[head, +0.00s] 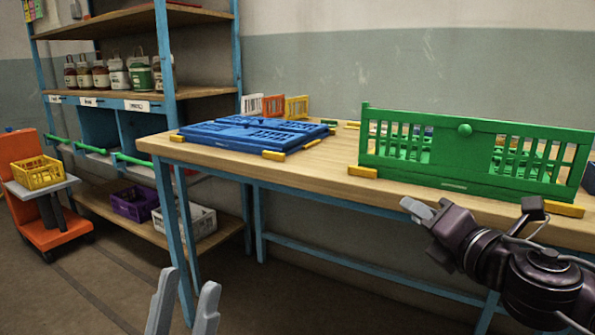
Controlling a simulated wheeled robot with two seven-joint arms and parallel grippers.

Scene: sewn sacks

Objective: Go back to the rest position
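My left gripper (183,305) shows at the bottom of the head view, left of the middle. Its two pale grey fingers point up and stand apart, with nothing between them. It is in front of the table and below the table top. My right gripper (418,209) reaches in from the lower right on a dark arm. Its pale fingertips point left at the table's front edge, in front of the green crate. I see nothing held there, but the fingers overlap from this angle, so their gap is hidden.
The wooden table (334,184) bears a blue folded crate (240,137) and an upright green crate (470,158) near the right gripper. A shelf (205,92) with bottles stands at left. An orange cart (45,228) carries a yellow crate (37,173). The floor ahead is clear.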

